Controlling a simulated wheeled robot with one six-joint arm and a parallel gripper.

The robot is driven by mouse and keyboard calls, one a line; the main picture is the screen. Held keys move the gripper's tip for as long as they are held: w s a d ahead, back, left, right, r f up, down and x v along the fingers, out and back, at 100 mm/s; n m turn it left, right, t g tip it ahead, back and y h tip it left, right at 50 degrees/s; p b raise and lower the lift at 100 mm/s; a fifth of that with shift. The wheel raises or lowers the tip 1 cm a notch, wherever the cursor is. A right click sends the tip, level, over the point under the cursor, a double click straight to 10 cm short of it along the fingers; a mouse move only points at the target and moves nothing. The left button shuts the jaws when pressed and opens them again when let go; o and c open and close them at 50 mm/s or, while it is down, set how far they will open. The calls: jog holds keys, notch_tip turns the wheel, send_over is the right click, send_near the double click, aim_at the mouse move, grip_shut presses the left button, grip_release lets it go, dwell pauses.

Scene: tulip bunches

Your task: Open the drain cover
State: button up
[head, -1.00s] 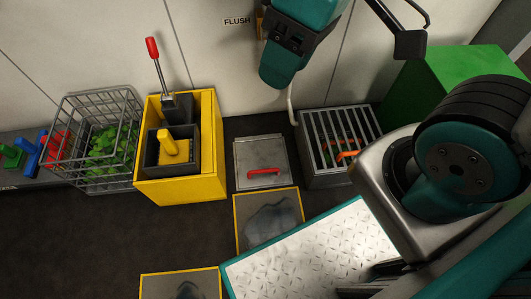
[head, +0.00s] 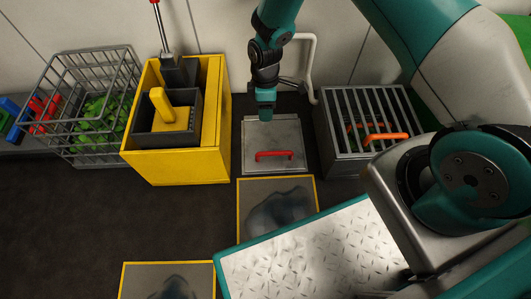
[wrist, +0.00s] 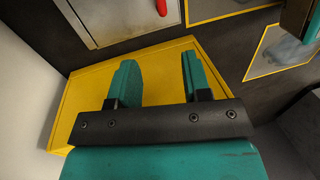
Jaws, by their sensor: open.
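The drain cover (head: 262,133) appears to be the flat grey metal plate on the dark floor, with a red handle (head: 274,155) near its front edge. It lies flat in its frame. My gripper (head: 265,112) is above the cover's back edge in the head view, behind the handle and apart from it. In the wrist view my gripper (wrist: 157,62) has its two fingers spread with nothing between them. A yellow surface lies beyond the fingers there. Part of the cover (wrist: 118,20) and the end of the red handle (wrist: 162,7) show at that view's top edge.
A yellow box (head: 180,167) with a lever stands left of the cover. A grey slatted box (head: 345,150) with an orange handle stands on its right. A yellow-edged panel (head: 290,188) lies in front. A wire basket (head: 75,150) stands far left. A white pipe (head: 312,65) rises behind.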

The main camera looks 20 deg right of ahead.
jog(key=b, duration=1)
send_over(266, 150)
jog(key=s+a, duration=0.1)
jog(key=s, duration=0.2)
jog(key=f, duration=1.8)
jog(key=shift+s+a+f, duration=0.1)
jog(key=shift+s+a, duration=0.1)
jog(key=shift+c, duration=0.3)
grip_shut()
